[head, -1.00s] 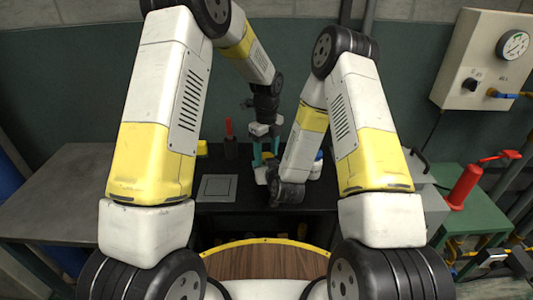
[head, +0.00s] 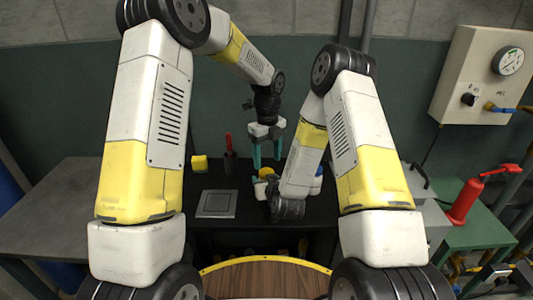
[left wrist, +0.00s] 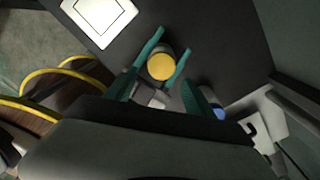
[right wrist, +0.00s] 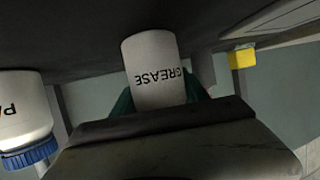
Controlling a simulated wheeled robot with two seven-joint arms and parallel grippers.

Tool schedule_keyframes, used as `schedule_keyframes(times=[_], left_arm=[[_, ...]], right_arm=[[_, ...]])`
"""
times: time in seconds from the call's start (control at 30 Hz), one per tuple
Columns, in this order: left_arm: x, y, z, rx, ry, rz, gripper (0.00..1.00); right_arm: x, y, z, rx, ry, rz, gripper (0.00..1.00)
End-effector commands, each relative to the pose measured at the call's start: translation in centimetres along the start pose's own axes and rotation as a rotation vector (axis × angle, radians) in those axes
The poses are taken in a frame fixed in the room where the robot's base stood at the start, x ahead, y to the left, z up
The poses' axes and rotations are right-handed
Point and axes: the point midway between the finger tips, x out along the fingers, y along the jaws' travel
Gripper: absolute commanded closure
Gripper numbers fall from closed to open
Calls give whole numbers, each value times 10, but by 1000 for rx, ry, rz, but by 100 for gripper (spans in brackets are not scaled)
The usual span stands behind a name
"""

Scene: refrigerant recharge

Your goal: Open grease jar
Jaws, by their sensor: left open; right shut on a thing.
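The grease jar (right wrist: 155,72) is white with black "GREASE" lettering, which appears upside down in the right wrist view. Its round yellow lid (left wrist: 161,66) is seen from above in the left wrist view and appears to sit on the jar. The lid also shows in the head view (head: 266,172). My right gripper (right wrist: 160,95) is shut on the jar body, with teal fingers on both sides; in the head view my right arm mostly hides it.
A white bottle with a blue cap (right wrist: 28,125) stands close beside the jar. A yellow block (head: 200,163), a red-handled tool (head: 229,142) in a dark holder, and a grey square plate (head: 216,203) are on the black table. A red pump-like can (head: 468,195) stands on the green table at right.

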Motion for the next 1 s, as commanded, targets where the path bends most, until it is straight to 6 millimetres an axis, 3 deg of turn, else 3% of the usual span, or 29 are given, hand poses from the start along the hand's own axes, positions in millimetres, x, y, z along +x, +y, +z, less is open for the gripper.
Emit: schedule_keyframes(times=[0.3,0.47,1.0], left_arm=[[-24,1,3,228,-8,-8,37],[-27,0,5,268,-16,-11,37],[43,-1,6,270,-17,-10,37]], right_arm=[[0,0,0,0,1,0,100],[0,0,0,0,1,0,100],[0,0,0,0,1,0,100]])
